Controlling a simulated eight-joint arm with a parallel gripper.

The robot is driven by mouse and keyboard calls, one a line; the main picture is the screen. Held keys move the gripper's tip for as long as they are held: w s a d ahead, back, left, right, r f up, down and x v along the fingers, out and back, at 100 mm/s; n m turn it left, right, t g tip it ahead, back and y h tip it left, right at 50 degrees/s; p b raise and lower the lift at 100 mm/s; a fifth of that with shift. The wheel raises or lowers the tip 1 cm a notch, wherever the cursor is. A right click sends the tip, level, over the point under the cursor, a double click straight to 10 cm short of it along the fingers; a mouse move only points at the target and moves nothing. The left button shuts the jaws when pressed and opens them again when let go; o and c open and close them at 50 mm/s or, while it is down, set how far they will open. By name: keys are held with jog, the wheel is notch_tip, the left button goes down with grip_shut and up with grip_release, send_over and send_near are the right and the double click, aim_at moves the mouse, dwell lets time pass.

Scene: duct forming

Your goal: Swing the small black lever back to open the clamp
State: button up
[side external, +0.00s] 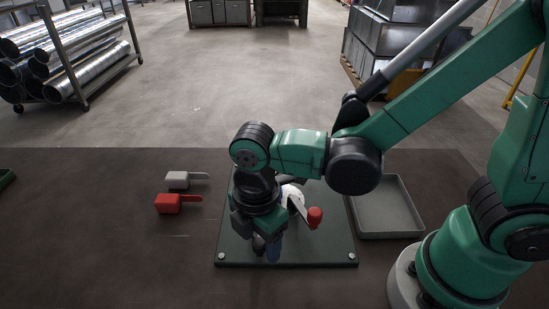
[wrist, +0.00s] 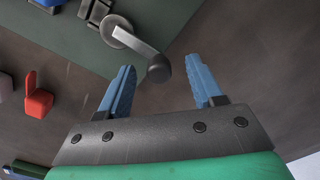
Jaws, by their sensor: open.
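The small black lever shows in the wrist view as a grey arm (wrist: 138,44) ending in a black knob (wrist: 158,68). It runs from a round pivot beside the clamp (wrist: 96,12), which is cut off by the top edge. My gripper (wrist: 163,82) is open, with its blue fingers on either side of the knob's line. The knob appears at or just beyond the fingertips; I cannot tell if it touches either. In the side view my gripper (side external: 266,248) points down over the front of the green plate (side external: 325,248) and hides most of the clamp.
A white lever with a red knob (side external: 315,217) stands right of my gripper. A grey tray (side external: 385,208) lies to the right. A red block with a handle (side external: 168,203) and a grey one (side external: 178,180) lie on the table to the left. The table's front left is clear.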

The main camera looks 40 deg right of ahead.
aim_at(260, 242)
jog(key=shift+r, duration=0.1)
jog(key=shift+r, duration=2.75)
jog(key=w+d+r+m+t, duration=0.1)
jog(key=d+m+t, duration=0.2)
jog(key=d+m, duration=0.4)
jog(key=w+d+r+m+t, duration=0.1)
jog(key=d+r+m+t, duration=0.1)
jog(key=d+m+t, duration=0.2)
jog(key=d+m, duration=0.3)
jog(key=m, duration=0.4)
jog(key=shift+w+d+r, duration=0.2)
jog(key=shift+w+r, duration=0.05)
jog(key=shift+w, duration=0.1)
